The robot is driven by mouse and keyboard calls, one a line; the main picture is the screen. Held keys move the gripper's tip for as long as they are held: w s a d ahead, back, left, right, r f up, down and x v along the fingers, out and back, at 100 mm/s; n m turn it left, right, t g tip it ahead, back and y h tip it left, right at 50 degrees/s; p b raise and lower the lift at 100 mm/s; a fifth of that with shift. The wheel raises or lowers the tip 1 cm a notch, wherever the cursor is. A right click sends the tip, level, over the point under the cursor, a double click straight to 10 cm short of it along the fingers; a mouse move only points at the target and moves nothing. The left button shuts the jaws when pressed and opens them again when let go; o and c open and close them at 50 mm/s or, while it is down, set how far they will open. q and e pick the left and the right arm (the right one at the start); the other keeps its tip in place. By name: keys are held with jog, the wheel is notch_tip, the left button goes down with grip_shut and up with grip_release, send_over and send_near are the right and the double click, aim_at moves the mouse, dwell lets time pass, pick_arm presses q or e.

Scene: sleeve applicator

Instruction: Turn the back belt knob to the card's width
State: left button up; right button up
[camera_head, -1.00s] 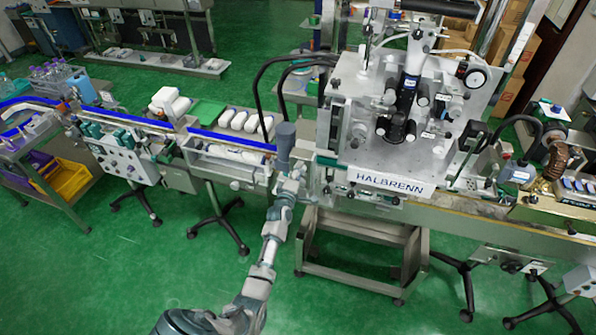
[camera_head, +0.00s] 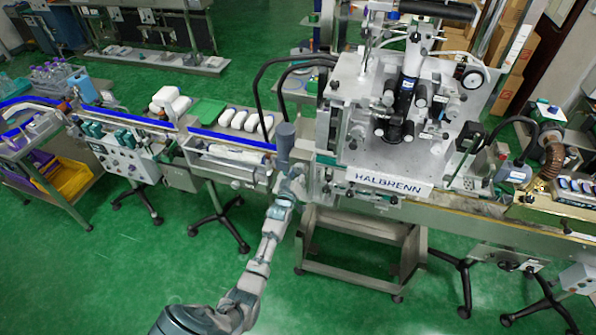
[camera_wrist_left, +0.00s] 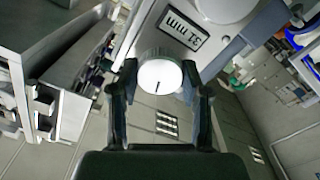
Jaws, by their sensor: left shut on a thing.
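A round white knob (camera_wrist_left: 160,77) with a short dark pointer line shows in the left wrist view. The fingers of my left gripper (camera_wrist_left: 159,70) lie on either side of it and are shut on it. A framed white card (camera_wrist_left: 182,29) with dark characters, upside down in this view, sits on the machine just above the knob. In the head view my left gripper (camera_head: 289,186) is at the left front side of the HALBRENN machine (camera_head: 400,150), below a grey cylinder; the knob is hidden there. My right gripper is out of view.
A conveyor with a blue rail (camera_head: 232,140) runs left from the machine, with white bottles (camera_head: 238,120) behind it. A dark grey cylinder (camera_head: 285,147) stands close above my left gripper. Green floor (camera_head: 130,265) is clear at the front left.

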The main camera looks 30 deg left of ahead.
pick_arm(q)
jog(key=m, duration=0.2)
jog(key=f+m, duration=0.1)
jog(key=m, duration=0.1)
jog(key=shift+s+d+m, duration=0.1)
jog(key=shift+m, duration=0.2)
jog(key=m, duration=0.3)
jog(key=shift+m, duration=0.3)
jog(key=m, duration=0.3)
jog(key=shift+f+m+b, duration=0.1)
jog(key=shift+m+b, duration=0.2)
jog(key=shift+b, duration=0.05)
jog(key=m+b, duration=0.1)
jog(key=m, duration=0.3)
jog(key=shift+m, duration=0.3)
jog(key=m+b, duration=0.1)
jog(key=m, duration=1)
